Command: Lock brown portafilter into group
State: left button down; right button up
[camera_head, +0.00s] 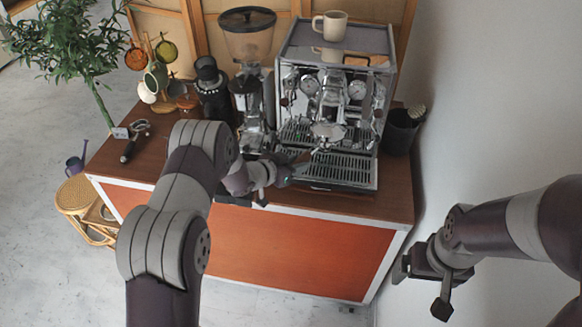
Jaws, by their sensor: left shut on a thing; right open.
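The chrome espresso machine (290,85) stands on the cart's wooden top, its group (328,130) above the slatted drip tray (340,172). My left gripper (297,168) is in front of the machine, at the left of the drip tray, shut on the brown portafilter (305,156). Only a little of the brown handle shows; the portafilter's head is close to the group, and I cannot tell whether it is seated in it. My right gripper (424,282) is open and empty, off to the right of the cart and well away from the machine.
A grinder (248,45) stands left of the machine. A cream mug (331,25) is on top of the machine. A dark bin (400,132) stands at its right. A mug tree (155,75) and a dark-handled tool (130,148) are at the left. The front left counter is partly clear.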

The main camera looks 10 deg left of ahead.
pick_arm(q)
jog(key=shift+w+d+r, duration=0.15)
jog(key=shift+w, duration=0.1)
jog(key=shift+r, duration=0.15)
jog(key=shift+r, duration=1.15)
dwell(0.5)
jog(key=shift+s+d+n+t+y, duration=0.4)
jog(key=shift+d+n+t+y, duration=0.1)
jog(key=shift+d+n, duration=0.15)
jog(key=shift+s+d+f+n+t+y, duration=0.15)
jog(key=shift+s+d+n+t+y, duration=0.2)
jog(key=shift+d+n+y, duration=0.3)
